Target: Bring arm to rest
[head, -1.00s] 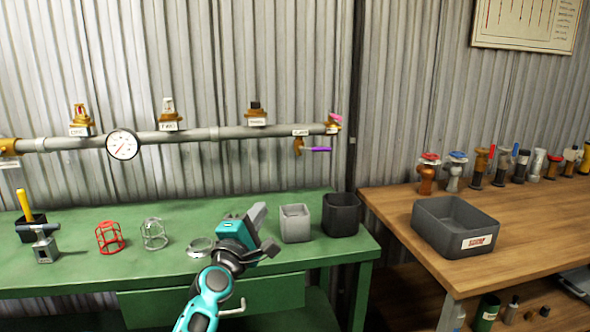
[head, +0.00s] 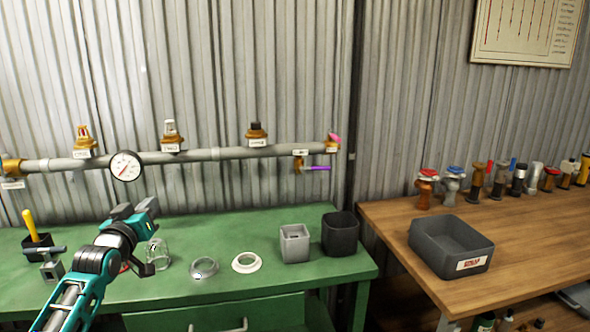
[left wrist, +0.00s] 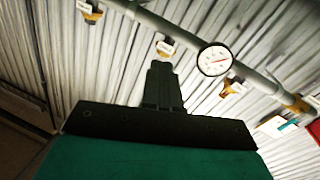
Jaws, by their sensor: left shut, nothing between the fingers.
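My left gripper (head: 148,206) is over the left part of the green workbench (head: 200,225). It is shut and empty, pointing toward the wall. In the left wrist view its closed fingers (left wrist: 162,86) stand together against the corrugated wall, below the pipe, with nothing between them. My left arm comes in from the lower left and covers most of the red cage on the bench. My right gripper is in neither view.
A clear guard (head: 157,254), a grey ring (head: 204,267) and a white ring (head: 246,262) lie right of the gripper. Light (head: 295,243) and dark (head: 340,234) bins stand farther right. The gauge (head: 126,166) and pipe (head: 230,153) run along the wall behind.

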